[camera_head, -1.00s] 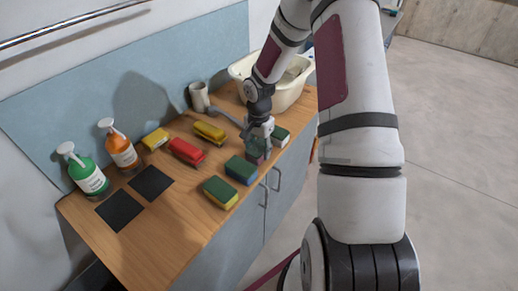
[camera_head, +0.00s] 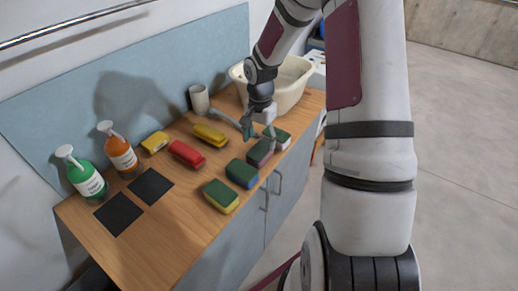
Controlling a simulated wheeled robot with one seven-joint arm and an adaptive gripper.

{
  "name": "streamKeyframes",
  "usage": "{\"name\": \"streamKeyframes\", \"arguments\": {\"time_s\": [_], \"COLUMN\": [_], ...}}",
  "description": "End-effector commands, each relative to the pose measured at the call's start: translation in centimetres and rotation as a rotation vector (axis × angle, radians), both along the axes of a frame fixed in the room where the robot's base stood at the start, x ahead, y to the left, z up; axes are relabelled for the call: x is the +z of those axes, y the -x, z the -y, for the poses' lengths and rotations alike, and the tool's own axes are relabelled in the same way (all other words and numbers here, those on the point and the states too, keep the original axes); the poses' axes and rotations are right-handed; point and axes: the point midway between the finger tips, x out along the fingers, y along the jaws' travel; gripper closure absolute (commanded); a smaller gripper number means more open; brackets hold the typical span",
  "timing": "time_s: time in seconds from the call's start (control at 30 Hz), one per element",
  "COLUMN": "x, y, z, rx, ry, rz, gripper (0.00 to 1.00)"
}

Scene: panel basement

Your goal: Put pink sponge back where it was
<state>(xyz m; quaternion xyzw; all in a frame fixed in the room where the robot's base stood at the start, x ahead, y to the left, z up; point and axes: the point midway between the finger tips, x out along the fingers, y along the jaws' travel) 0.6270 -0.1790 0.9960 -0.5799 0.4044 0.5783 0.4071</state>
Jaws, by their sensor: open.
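The pink sponge (camera_head: 260,153) has a dark top and a dull pink-purple side. It lies on the wooden counter (camera_head: 172,225) near the front edge, between a green-topped blue sponge (camera_head: 242,174) and a green-topped white sponge (camera_head: 277,138). My gripper (camera_head: 259,136) is open, with its fingers spread just above and behind the pink sponge. One finger overlaps its far end in this view, and I cannot tell whether they touch.
A green-topped yellow sponge (camera_head: 220,197) completes the front row.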

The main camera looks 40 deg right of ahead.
Motion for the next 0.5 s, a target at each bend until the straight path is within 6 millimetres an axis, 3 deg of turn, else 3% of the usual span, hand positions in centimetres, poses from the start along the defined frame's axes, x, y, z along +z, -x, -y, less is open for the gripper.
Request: {"name": "streamKeyframes", "arguments": {"time_s": [0.2,0.5], "x": [4.0,6.9], "y": [-0.1,0.1], "z": [0.0,-0.4], "rx": [0.000,0.025], "ry": [0.002,0.012], "rz": [0.004,0.006], "gripper": [0.34,0.34]}}
